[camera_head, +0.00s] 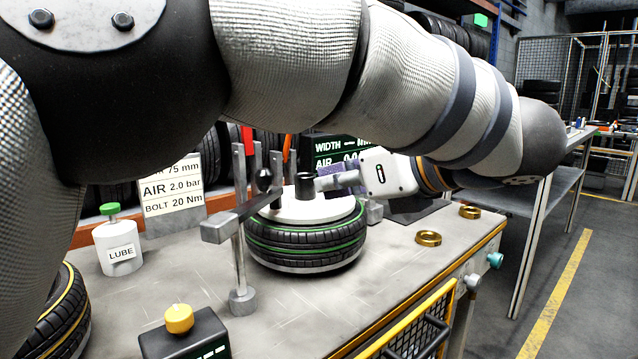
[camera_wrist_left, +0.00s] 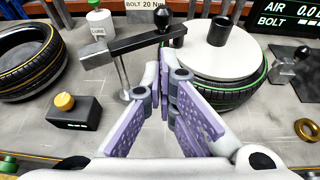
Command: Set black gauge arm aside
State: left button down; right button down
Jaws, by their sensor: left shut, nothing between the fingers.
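The gauge arm (camera_head: 240,213) is a dark bar with a grey end block, carried on a silver upright post left of the tyre (camera_head: 305,243). In the left wrist view the black bar (camera_wrist_left: 145,42) runs from the grey block at left toward the tyre, with a black ball knob above it. My left gripper (camera_head: 328,182) is over the right part of the tyre's white disc in the head view, behind the black hub post. In the wrist view its purple-padded fingers (camera_wrist_left: 166,72) are closed together and empty, just short of the bar. My right gripper is not seen.
A lube bottle (camera_head: 118,247), a black box with a yellow knob (camera_head: 179,319) and another tyre (camera_head: 62,318) stand at left. Brass rings (camera_head: 428,238) lie at right. Bare bench lies in front of the tyre. My left arm crosses the upper head view.

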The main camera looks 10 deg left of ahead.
pick_arm(q)
send_near(263, 191)
jog(key=x, duration=0.4)
jog(key=shift+w+a+f, duration=0.1)
jog(key=shift+w+a, duration=0.2)
jog(key=shift+a, duration=0.1)
